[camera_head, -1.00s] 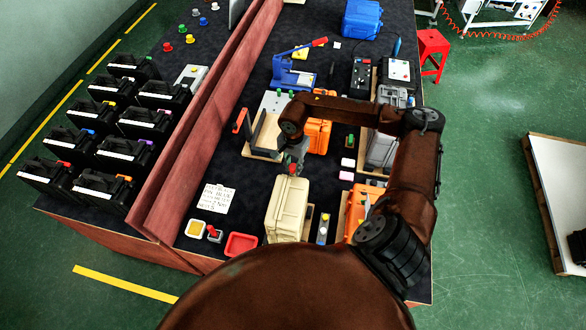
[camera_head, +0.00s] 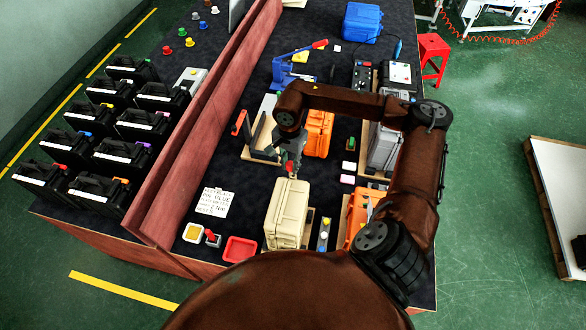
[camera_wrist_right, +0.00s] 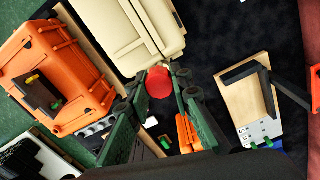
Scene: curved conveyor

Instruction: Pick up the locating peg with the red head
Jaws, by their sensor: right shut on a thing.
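The locating peg's red head (camera_wrist_right: 159,82) shows in the right wrist view between the dark green fingertips of my right gripper (camera_wrist_right: 158,88). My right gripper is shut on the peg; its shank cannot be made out. In the head view the gripper (camera_head: 291,166) points down at the far edge of the beige case (camera_head: 288,212), with a small spot of the red head (camera_head: 290,177) at its tips. I cannot tell how far the peg is above the surface. My left gripper is not in view.
An orange case (camera_head: 318,135) stands just behind the gripper, and another (camera_wrist_right: 55,75) shows in the wrist view. A wooden fixture (camera_head: 262,140) stands to the left. A red tray (camera_head: 240,248) lies at the front.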

